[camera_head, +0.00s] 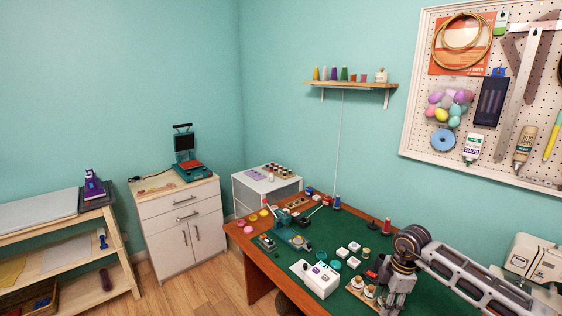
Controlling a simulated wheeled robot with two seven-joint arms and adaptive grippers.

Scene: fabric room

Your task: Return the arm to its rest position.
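My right arm comes in from the right edge over the green-topped desk (330,238). Its dark wrist bends downward, and the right gripper (392,304) points down at the desk's near right part, by a small wooden tray (357,290) with round items. The fingertips are small and near the bottom edge, so I cannot tell whether they are open or shut, or whether they hold anything. My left arm and gripper are not in view.
A white box (320,281), several small white blocks and thread spools (386,227) stand on the desk near the arm. A white sewing machine (530,262) is at the right. A shelf (352,85) and pegboard (412,130) hang on the wall.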

